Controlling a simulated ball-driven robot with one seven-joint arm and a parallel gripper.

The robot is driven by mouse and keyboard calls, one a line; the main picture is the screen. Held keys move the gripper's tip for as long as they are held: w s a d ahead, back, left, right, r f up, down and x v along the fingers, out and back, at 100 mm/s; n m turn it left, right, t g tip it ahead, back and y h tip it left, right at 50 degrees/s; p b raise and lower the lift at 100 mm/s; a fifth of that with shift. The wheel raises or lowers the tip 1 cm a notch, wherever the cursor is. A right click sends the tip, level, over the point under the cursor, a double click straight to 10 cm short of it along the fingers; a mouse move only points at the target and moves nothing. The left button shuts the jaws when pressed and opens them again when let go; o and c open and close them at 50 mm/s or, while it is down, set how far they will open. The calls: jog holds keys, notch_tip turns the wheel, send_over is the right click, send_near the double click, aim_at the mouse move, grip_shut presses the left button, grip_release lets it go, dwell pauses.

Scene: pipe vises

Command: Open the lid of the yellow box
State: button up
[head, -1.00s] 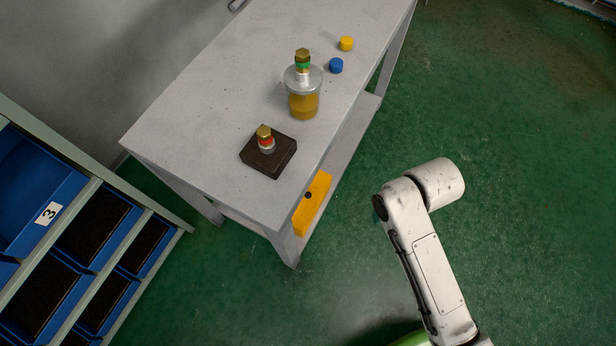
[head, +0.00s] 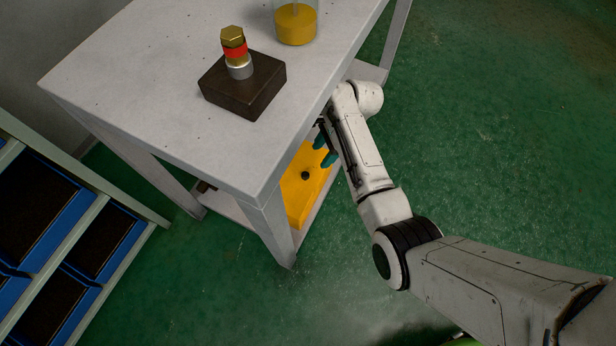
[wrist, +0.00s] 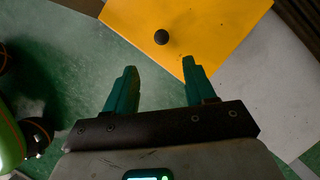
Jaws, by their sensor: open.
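The yellow box (head: 303,190) sits on the lower shelf of the grey table, partly hidden under the tabletop. A dark round knob (head: 306,175) is on its yellow face. In the wrist view the yellow box (wrist: 205,22) fills the upper middle, with the knob (wrist: 161,37) beyond my fingertips. My gripper (wrist: 158,70) is open and empty, its two teal fingers apart and short of the knob. In the head view my gripper (head: 324,150) is at the table's side edge, next to the box, partly hidden by my arm. I cannot make out the lid's edge.
The grey table (head: 150,110) carries a dark block (head: 245,92) with a brass-topped, red-banded fitting (head: 235,50) and a glass jar (head: 296,25) of yellow content. The tabletop overhangs the box. Blue bins (head: 40,210) stand on a rack at left. Green floor (head: 500,130) is clear at right.

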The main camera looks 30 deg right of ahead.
aim_at(306, 175)
jog(key=b+x, duration=0.2)
jog(key=x, duration=0.3)
jog(key=b+x, duration=0.3)
jog(key=x, duration=0.3)
jog(key=shift+w+b, duration=0.2)
jog(key=shift+b, duration=0.15)
jog(key=shift+c, duration=0.5)
grip_shut()
